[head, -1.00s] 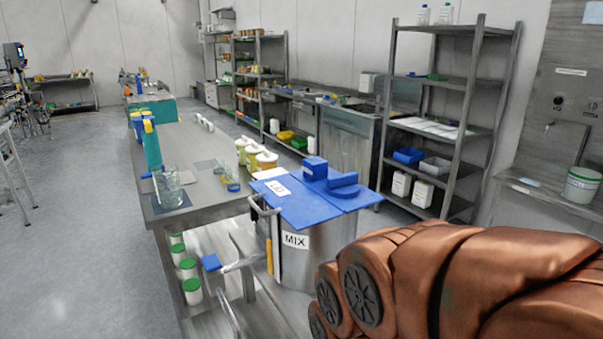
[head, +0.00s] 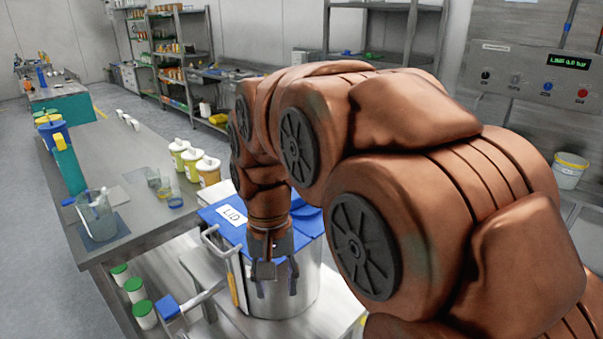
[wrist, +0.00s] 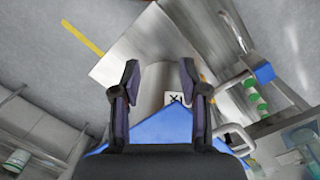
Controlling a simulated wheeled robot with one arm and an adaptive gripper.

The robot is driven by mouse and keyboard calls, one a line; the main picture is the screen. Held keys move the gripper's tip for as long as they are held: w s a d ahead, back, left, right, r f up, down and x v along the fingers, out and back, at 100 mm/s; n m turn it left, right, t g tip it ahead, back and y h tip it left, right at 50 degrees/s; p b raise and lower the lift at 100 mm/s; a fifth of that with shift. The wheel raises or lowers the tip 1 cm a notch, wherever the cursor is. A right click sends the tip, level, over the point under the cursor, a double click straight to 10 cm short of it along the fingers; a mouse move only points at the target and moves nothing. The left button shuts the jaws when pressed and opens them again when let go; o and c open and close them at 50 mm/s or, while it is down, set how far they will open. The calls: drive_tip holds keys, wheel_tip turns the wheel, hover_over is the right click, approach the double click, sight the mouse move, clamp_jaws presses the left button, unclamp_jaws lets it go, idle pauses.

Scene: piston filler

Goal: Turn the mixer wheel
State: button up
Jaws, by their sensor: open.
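The knob also shows in the wrist view (wrist: 263,73), right of my fingers. My gripper (head: 278,282) is open, pointing down in front of the vessel, right of the knob and apart from it.
A pale metal handle (head: 214,245) sticks out at the vessel's left. The bench (head: 135,180) holds a glass beaker (head: 97,217) and several yellow tubs (head: 192,160). Green-lidded jars (head: 134,289) stand on its lower shelf. A control panel (head: 538,70) is at the right. Open floor lies left.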

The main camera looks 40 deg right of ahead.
drive_tip(key=w+d+r+m+p, duration=0.3)
drive_tip(key=w+d+r+m, duration=0.3)
drive_tip(key=w+d+r, duration=0.35)
drive_tip(key=m+t+p, duration=0.1)
drive_tip(key=m, duration=0.4)
approach(303, 200)
drive_tip(key=shift+w+d, duration=0.2)
drive_tip(key=shift+w, duration=0.15)
drive_tip(key=shift+f+p, duration=1.35)
drive_tip(key=shift+f, duration=2.5)
clamp_jaws()
